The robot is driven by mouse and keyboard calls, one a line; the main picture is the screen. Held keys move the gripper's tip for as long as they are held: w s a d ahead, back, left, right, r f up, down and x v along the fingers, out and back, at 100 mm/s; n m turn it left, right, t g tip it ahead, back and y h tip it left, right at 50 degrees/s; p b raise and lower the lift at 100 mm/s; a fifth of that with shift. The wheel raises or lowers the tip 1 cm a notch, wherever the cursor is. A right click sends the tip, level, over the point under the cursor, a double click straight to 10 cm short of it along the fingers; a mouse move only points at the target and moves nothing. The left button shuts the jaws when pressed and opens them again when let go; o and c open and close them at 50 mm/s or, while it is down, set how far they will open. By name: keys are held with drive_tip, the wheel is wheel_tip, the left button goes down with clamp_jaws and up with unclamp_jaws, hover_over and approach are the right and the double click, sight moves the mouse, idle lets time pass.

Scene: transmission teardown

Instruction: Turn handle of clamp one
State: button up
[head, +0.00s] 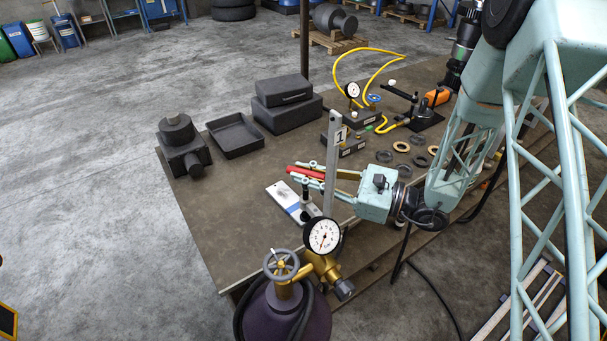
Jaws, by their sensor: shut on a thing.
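Clamp one has an upright grey bar (331,185) with a plate marked "1" (340,136) near its top, standing near the front edge of the workbench. A red handle (306,172) lies roughly level beside the bar. My gripper (298,170) reaches in from the right with its pale teal fingers on both sides of the red handle, shut on it. The grey bar hides part of the fingers and the handle. A dark spindle piece (306,194) stands below the fingers. The exact contact between fingers and handle is too small to see.
A pressure gauge (322,235) and valve wheel (281,265) on a purple cylinder (285,317) stand close in front. A pale flat plate (282,197) lies left of the clamp. Black boxes (286,110), a tray (234,136) and rings (402,147) lie farther back. The bench's left front is clear.

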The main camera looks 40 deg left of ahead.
drive_tip(key=o, duration=0.8)
drive_tip(key=shift+w, duration=0.15)
drive_tip(key=shift+o, duration=0.2)
drive_tip(key=shift+f, duration=0.1)
drive_tip(key=shift+s+n+g+h+p, duration=0.2)
drive_tip(key=shift+n+g+h+p, duration=0.2)
drive_tip(key=shift+n+g+p, duration=0.6)
drive_tip(key=shift+n+g+h, duration=0.4)
drive_tip(key=shift+g, duration=0.7)
